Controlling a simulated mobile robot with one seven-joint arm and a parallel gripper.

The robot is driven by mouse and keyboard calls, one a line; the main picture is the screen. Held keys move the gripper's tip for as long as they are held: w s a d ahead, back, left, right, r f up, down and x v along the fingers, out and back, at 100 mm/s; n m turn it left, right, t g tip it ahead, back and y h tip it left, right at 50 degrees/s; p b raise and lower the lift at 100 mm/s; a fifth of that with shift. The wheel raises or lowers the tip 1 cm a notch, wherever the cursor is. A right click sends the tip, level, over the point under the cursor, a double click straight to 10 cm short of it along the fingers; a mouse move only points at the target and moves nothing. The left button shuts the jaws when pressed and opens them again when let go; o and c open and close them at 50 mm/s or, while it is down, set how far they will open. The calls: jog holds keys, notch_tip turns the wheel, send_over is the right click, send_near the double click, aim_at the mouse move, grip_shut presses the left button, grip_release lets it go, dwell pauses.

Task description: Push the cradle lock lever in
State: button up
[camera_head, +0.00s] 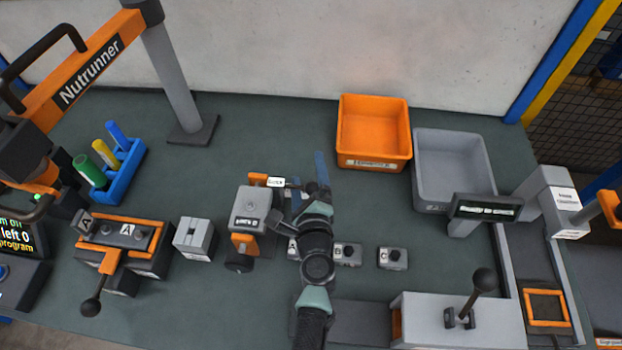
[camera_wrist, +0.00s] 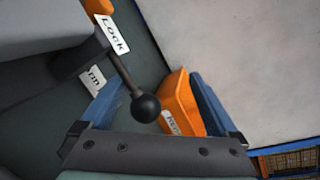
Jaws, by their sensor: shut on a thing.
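The cradle (camera_head: 249,203) is a grey block with orange parts, left of my gripper (camera_head: 309,187) in the head view. A white "Lock" label (camera_head: 275,182) sits at its top right; the label also shows in the wrist view (camera_wrist: 112,34). The lock lever, a thin dark rod with a black ball knob (camera_wrist: 145,108), sticks out beside the label toward my gripper. My gripper's two blue fingers (camera_wrist: 158,105) stand on either side of the knob, and it is shut on the lever. Finger contact is hard to see. My wrist hides part of the table below.
An orange bin (camera_head: 374,163) and a grey bin (camera_head: 417,180) stand behind to the right. Small button boxes (camera_head: 392,258) are to the right of my wrist. A slotted grey block (camera_head: 195,238) stands left of the cradle. The table behind the cradle is clear.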

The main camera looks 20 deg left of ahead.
jog(key=shift+s+d+r, duration=0.3)
jog(key=shift+s+r, duration=0.2)
jog(key=shift+s, duration=0.05)
jog(key=shift+f+b+v, duration=0.35)
jog(key=shift+v, duration=1.9)
jog(key=shift+f+b+v, duration=0.4)
jog(key=shift+v, duration=1.85)
jog(key=shift+f+b+v, duration=0.35)
jog(key=shift+v, duration=1.95)
jog(key=shift+s+d, duration=0.1)
